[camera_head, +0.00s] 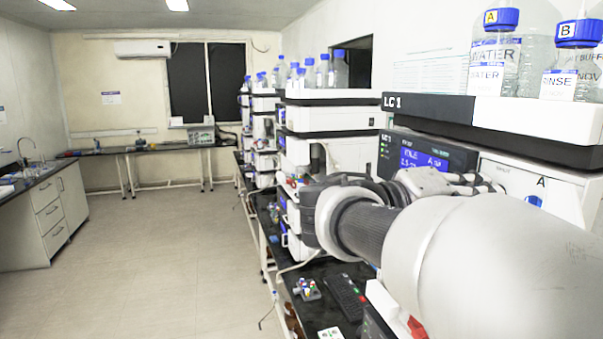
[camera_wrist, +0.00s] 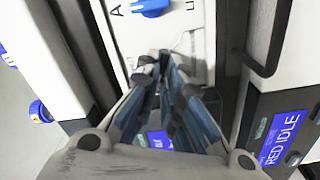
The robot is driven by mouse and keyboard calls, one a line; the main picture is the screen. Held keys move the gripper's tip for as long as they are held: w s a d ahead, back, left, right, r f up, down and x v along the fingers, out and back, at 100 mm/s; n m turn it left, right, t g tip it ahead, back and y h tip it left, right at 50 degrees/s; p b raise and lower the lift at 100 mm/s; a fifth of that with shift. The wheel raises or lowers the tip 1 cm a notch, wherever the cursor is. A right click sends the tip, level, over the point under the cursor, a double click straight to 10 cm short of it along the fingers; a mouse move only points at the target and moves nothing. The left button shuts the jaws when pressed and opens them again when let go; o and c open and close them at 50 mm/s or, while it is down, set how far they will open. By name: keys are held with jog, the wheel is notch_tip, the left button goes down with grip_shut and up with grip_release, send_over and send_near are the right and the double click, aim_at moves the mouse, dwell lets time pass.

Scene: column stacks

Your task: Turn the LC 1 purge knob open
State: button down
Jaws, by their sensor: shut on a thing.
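The LC 1 unit (camera_head: 480,113) stands at the right in the head view, with a lit display (camera_head: 425,158) on its front. My gripper (camera_head: 455,183) is at this front, partly hidden by my arm. In the wrist view my gripper (camera_wrist: 158,60) has its fingertips together against the white panel (camera_wrist: 192,58). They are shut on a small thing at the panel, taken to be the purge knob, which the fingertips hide. Its turn position cannot be seen. A separate blue knob (camera_wrist: 150,8) beside a letter A lies beyond the fingertips; a blue knob (camera_head: 534,202) also shows in the head view.
Bottles marked A (camera_head: 497,55) and B (camera_head: 572,60) stand on top of LC 1. More instrument stacks (camera_head: 330,118) line the bench to the left. In the wrist view, a dark bar handle (camera_wrist: 250,60) stands right of the fingers. The floor (camera_head: 150,260) at left is clear.

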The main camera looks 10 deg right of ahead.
jog(key=shift+f+n+p, duration=0.1)
jog(key=shift+n+p, duration=0.7)
jog(key=shift+n, duration=1.2)
jog(key=c, duration=1.7)
grip_release()
jog(key=a, duration=0.8)
jog(key=s+a, duration=0.1)
jog(key=a, duration=0.3)
